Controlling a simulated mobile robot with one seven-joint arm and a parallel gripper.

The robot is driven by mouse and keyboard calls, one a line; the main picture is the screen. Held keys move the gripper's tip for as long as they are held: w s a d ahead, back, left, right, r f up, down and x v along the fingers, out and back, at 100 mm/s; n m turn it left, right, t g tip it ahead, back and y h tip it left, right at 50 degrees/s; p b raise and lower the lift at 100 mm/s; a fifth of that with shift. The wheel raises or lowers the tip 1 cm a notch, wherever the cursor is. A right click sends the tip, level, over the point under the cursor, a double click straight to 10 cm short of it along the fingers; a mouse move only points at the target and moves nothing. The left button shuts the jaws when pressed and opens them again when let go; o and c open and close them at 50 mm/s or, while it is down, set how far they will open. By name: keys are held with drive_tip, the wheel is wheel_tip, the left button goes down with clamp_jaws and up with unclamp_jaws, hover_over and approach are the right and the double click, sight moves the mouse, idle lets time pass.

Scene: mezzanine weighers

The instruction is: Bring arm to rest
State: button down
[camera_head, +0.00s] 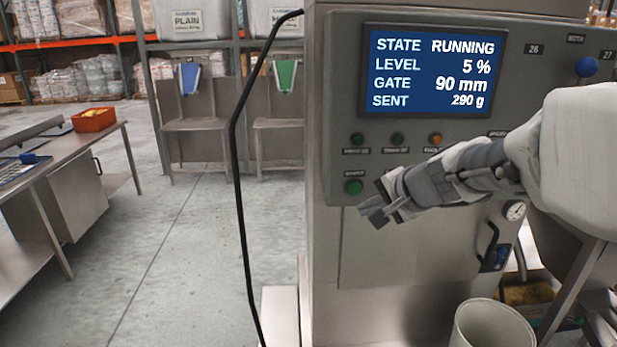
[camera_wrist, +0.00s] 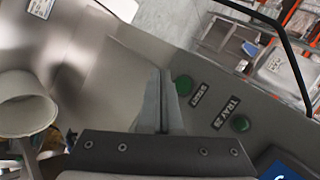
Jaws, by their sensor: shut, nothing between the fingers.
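My gripper (camera_head: 374,212) is shut and empty. It sits in front of the control panel of a grey steel machine (camera_head: 380,262), a little below and right of a green button (camera_head: 354,187). In the wrist view its closed fingers (camera_wrist: 163,100) point along the panel face, with a green button (camera_wrist: 183,85) and another green button (camera_wrist: 240,123) beside them. I cannot tell whether the fingertips touch the panel. My arm reaches in from the right. The panel's screen (camera_head: 433,71) reads STATE RUNNING, LEVEL 5 %, GATE 90 mm, SENT 290 g.
A pale round bin (camera_head: 492,325) stands below the arm, and a pressure gauge (camera_head: 515,211) is on the machine front. A black bent rod (camera_head: 237,180) stands left of the machine. A steel bench (camera_head: 75,165) holds a red-orange tray (camera_head: 94,119). The floor between is clear.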

drive_tip(key=s+a+n+g, duration=0.1)
drive_tip(key=s+a+n, duration=0.15)
drive_tip(key=s, duration=0.45)
drive_tip(key=s+a+n+g, duration=0.1)
drive_tip(key=s+a+n, duration=0.1)
drive_tip(key=s+n, duration=0.3)
drive_tip(key=s+d+f+n+h, duration=0.1)
drive_tip(key=s+d+h, duration=0.1)
drive_tip(key=s, duration=0.4)
drive_tip(key=s+d+f+n+g+h, duration=0.1)
drive_tip(key=s+n, duration=0.1)
drive_tip(key=s, duration=0.5)
drive_tip(key=shift+d+f+h, duration=0.25)
drive_tip(key=shift+d+h, duration=0.1)
drive_tip(key=shift+h, duration=0.05)
